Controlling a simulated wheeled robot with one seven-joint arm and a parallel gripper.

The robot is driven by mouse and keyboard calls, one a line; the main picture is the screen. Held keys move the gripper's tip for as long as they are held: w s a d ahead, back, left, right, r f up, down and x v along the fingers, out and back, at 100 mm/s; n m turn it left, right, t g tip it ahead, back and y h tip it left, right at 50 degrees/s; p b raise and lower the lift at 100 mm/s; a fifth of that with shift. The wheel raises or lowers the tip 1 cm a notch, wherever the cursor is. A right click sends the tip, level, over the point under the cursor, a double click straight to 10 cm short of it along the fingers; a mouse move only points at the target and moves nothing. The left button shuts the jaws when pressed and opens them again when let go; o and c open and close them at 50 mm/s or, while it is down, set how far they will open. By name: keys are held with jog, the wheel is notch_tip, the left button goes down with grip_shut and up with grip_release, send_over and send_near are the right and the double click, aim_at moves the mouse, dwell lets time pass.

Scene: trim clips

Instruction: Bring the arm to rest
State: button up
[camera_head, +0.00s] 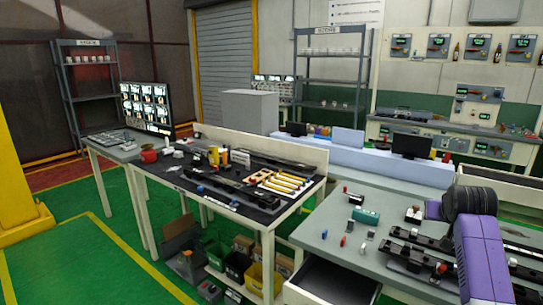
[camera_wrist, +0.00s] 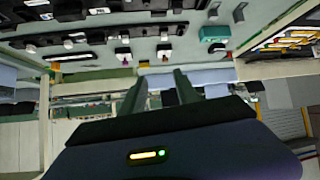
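My arm shows at the right of the head view as a purple and dark-jointed link over the grey workbench (camera_head: 335,240); its gripper is outside that view. In the wrist view, which looks upside down, my gripper (camera_wrist: 159,84) has two dark green fingers standing apart with nothing visible between them. The fingers appear clear of the bench. Long black trim bars (camera_wrist: 100,35) with small clips lie on the bench in that view, and one also shows in the head view (camera_head: 409,262).
A teal block (camera_head: 366,216) and several small coloured parts lie on the grey bench. An open drawer (camera_head: 330,284) juts out at its front. A dark-topped table (camera_head: 232,207) with yellow-handled tools stands to the left. Green floor is free at lower left.

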jog(key=s+a+f+n+t, duration=0.1)
jog(key=s+a+f+t, duration=0.3)
jog(key=s, duration=0.3)
jog(key=s+a+f+n+t+y, duration=0.1)
jog(key=s+a+f, duration=0.2)
jog(key=s+a, duration=0.35)
jog(key=s+a+f+n+t, duration=0.1)
jog(key=s+a+f+t, duration=0.3)
jog(key=s, duration=0.3)
jog(key=s+a+g+y, duration=0.1)
jog(key=s+a, duration=0.3)
jog(key=s, duration=0.9)
jog(key=s+a+n+g+y, duration=0.1)
jog(key=s+a, duration=0.4)
jog(key=s, duration=0.8)
jog(key=s+a+g+y, duration=0.1)
jog(key=s+a, duration=0.3)
jog(key=s, duration=0.9)
jog(key=shift+s+a+n+g+y, duration=0.25)
jog(key=shift+s+n+g+y, duration=0.05)
jog(key=shift+y, duration=0.2)
